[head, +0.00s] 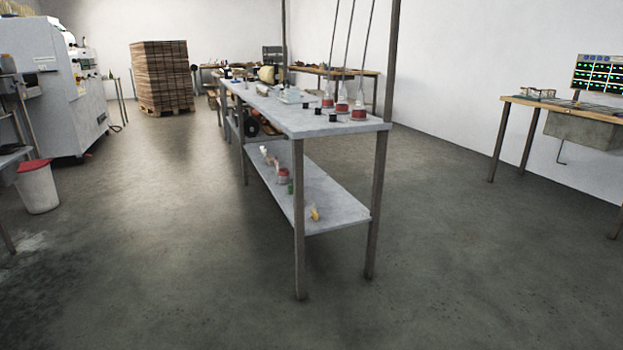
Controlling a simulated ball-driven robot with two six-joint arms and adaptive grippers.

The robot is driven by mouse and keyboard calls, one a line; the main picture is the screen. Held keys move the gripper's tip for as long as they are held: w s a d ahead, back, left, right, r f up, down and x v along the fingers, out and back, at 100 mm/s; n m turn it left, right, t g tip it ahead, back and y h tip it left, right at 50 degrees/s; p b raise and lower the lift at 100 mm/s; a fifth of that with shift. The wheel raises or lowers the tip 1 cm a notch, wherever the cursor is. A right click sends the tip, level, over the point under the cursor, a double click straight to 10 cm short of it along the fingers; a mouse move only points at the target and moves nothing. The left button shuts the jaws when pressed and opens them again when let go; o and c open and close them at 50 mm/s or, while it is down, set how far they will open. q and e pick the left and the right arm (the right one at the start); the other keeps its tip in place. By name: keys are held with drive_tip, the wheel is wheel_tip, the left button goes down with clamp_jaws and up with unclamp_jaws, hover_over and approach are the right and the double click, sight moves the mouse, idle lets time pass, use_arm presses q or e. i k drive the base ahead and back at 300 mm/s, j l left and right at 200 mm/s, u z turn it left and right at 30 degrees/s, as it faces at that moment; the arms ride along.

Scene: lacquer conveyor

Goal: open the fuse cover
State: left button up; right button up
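I cannot make out a fuse cover in the head view. A large light grey machine (62,85) stands at the left with dark panels and small controls on it, too small to tell apart. At the right edge a monitor-like panel (597,74) with green lights stands on a wooden-topped table (560,107). Neither of my grippers shows in this view.
A long grey workbench (310,122) with a lower shelf (335,208) stands in the middle, bearing bottles and small parts. A white bin (38,190) with a red top is at the left. Stacked cardboard (162,75) sits behind. Floor is clear on both sides of the bench.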

sight(295, 95)
drive_tip(key=i+u, duration=0.1)
drive_tip(key=i, duration=0.6)
drive_tip(key=i+l, duration=0.15)
drive_tip(key=i, duration=0.55)
drive_tip(key=i+l+u, duration=0.15)
drive_tip(key=i, duration=0.55)
drive_tip(key=i+j, duration=0.75)
drive_tip(key=j+z, duration=0.05)
